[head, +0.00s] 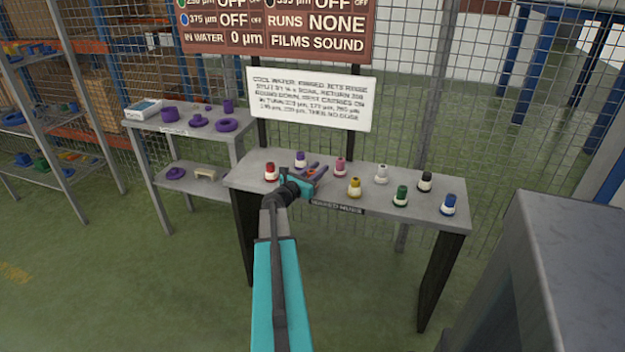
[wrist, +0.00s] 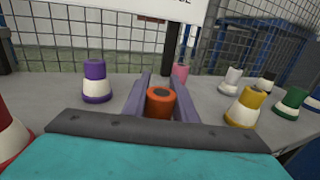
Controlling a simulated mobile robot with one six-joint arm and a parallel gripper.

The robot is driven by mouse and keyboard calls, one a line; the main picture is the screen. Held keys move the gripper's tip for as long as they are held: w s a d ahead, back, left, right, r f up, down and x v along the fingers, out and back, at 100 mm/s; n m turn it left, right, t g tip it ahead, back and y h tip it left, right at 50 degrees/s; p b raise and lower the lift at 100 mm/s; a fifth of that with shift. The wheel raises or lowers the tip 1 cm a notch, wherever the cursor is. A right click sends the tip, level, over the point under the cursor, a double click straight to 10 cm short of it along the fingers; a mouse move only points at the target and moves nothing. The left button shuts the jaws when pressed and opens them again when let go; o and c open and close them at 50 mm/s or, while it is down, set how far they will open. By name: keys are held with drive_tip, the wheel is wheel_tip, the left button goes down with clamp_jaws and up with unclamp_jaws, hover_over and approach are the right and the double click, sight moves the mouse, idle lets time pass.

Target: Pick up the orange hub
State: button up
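The orange hub (wrist: 160,104) shows in the wrist view as a short orange cylinder with a dark hole in its top. It sits between the two purple fingers of my gripper (wrist: 158,82), close to the palm; its lower part is hidden behind the gripper body. The fingers lie close along both sides of it, and I cannot tell whether they press on it. In the head view my gripper (head: 314,173) is low over the left half of the hub table, and the orange hub is not clearly seen there.
On the grey table (head: 300,196), a red hub (head: 270,172) and a purple hub (head: 300,159) stand left of the gripper. Pink (head: 340,167), yellow (head: 354,187), white (head: 381,174), green (head: 401,195), black (head: 425,181) and blue (head: 448,204) hubs stand right. A sign (head: 310,97) hangs behind.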

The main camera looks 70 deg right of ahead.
drive_tip(key=shift+r, duration=0.15)
clamp_jaws()
drive_tip(key=shift+r, duration=0.85)
drive_tip(key=shift+a+r, duration=0.2)
drive_tip(key=shift+r, duration=0.7)
drive_tip(key=a+r, duration=0.1)
drive_tip(key=a, duration=1.4)
drive_tip(key=shift+w+a+r+b, duration=0.2)
drive_tip(key=shift+a+b, duration=0.1)
drive_tip(key=shift+b, duration=0.1)
